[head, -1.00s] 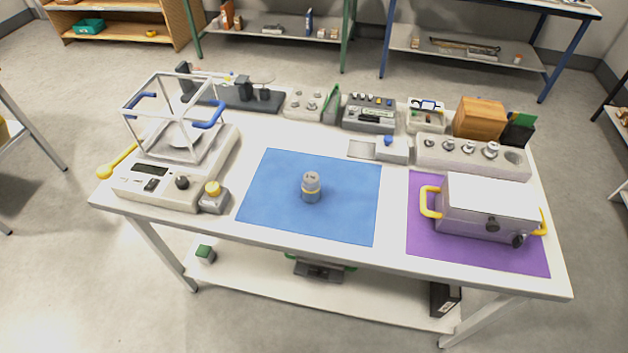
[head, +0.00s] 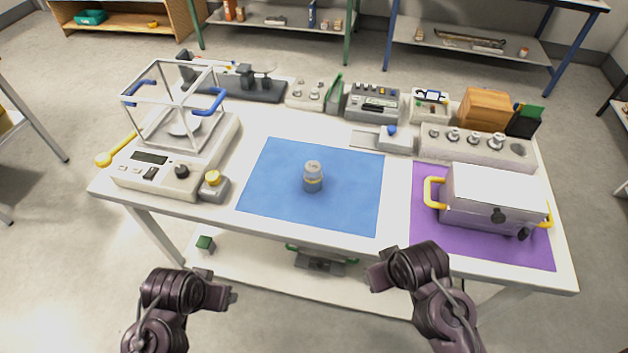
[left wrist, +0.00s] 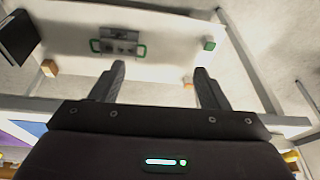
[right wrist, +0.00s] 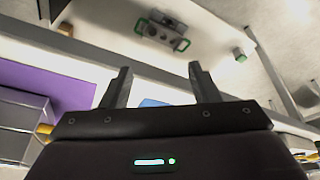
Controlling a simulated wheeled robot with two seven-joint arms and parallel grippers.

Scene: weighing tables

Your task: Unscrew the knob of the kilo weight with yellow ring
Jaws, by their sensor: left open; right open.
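The kilo weight with the yellow ring (head: 313,178) stands upright on the blue mat (head: 270,205), near its middle. It is a grey cylinder with a paler knob (head: 313,166) on top. My left gripper (head: 233,294) is in front of the table, low and left of the weight; it is open and empty in the left wrist view (left wrist: 160,82). My right gripper (head: 372,278) is in front of the table, right of the weight; it is open and empty in the right wrist view (right wrist: 160,82). Neither touches the weight, which the wrist views do not show.
A balance with a glass-frame shield (head: 190,155) stands on the left of the table. A grey box with yellow handles (head: 490,195) sits on a purple mat (head: 470,248) at right. A block of several weights (head: 475,148) and instruments line the back. The blue mat is otherwise clear.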

